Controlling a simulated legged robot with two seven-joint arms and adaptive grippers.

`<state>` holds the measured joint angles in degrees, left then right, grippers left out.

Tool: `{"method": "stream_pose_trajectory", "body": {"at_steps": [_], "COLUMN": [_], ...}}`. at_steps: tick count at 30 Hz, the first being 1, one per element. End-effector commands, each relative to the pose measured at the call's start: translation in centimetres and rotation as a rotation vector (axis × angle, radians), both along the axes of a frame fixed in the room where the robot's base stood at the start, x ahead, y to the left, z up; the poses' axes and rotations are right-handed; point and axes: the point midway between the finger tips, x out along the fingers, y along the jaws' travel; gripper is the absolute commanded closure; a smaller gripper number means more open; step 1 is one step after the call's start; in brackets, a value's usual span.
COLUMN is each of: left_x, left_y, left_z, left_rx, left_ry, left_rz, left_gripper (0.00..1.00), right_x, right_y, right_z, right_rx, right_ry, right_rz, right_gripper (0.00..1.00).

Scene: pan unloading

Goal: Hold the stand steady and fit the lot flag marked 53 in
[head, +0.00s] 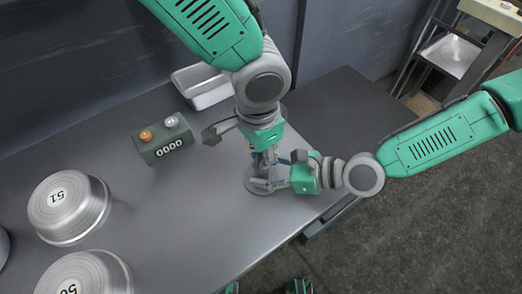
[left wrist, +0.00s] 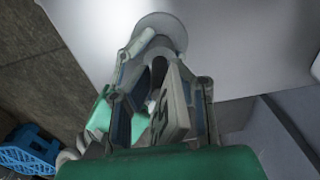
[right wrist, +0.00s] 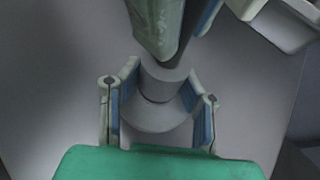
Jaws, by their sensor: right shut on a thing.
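The stand (head: 257,184) has a round grey base on the table near its right edge. Its base and post (right wrist: 160,85) show in the right wrist view. My right gripper (head: 270,183) comes in from the right, low down, shut on the stand's post. My left gripper (head: 264,160) points down directly above the stand. In the left wrist view its fingers are apart, with a pale flag plate (left wrist: 175,112) between them, nearer the right finger. A 5 shows on the plate; the other digit is unclear. Whether the flag's foot is seated in the stand is hidden.
A green box (head: 162,140) with two knobs and a 0000 counter stands left of the arms. Upturned round pans marked 51 (head: 68,207) and 50 (head: 85,275) lie at left. The front middle of the table is clear.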

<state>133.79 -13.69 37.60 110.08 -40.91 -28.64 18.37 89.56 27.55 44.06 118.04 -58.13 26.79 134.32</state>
Motion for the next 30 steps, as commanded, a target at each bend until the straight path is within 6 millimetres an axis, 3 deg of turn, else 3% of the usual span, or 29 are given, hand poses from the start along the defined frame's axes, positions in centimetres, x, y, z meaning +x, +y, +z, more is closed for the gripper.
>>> {"method": "stream_pose_trajectory", "body": {"at_steps": [14,30], "left_x": [0.1,-0.1], "left_y": [0.0,0.1], "left_z": [0.8,10.7], "left_rx": [-0.001,-0.001], "left_ry": [-0.002,-0.003], "left_rz": [0.001,0.001], "left_gripper": [0.6,0.6], "right_x": [0.0,0.0], "right_y": [0.0,0.0], "right_z": [0.0,0.0], "right_rx": [0.0,0.0], "right_ry": [0.0,0.0], "right_rz": [0.0,0.0], "right_gripper": [1.0,1.0]}}
